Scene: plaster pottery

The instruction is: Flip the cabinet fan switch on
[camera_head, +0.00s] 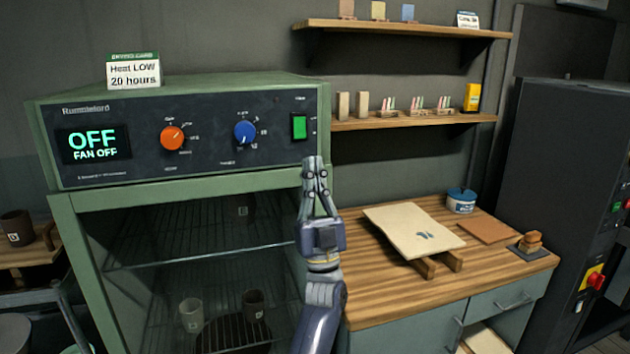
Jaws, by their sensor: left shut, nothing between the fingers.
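The green drying cabinet (190,191) stands at the left, with a dark control panel across its top. The fan switch (299,127) is a green rocker at the panel's right end. The display (93,144) reads "OFF" and "FAN OFF". An orange knob (172,138) and a blue knob (244,132) sit between the display and the switch. My left gripper (314,163) points upward, shut and empty, just below and slightly right of the switch; I cannot tell whether it touches the cabinet. My right gripper is not in view.
A card (134,72) reading "Heat LOW 20 hours" stands on the cabinet. Cups (254,304) show inside on the racks. A wooden worktop (380,300) with a board and small blue tub is at the right, under two shelves (400,30). A dark machine (560,190) stands far right.

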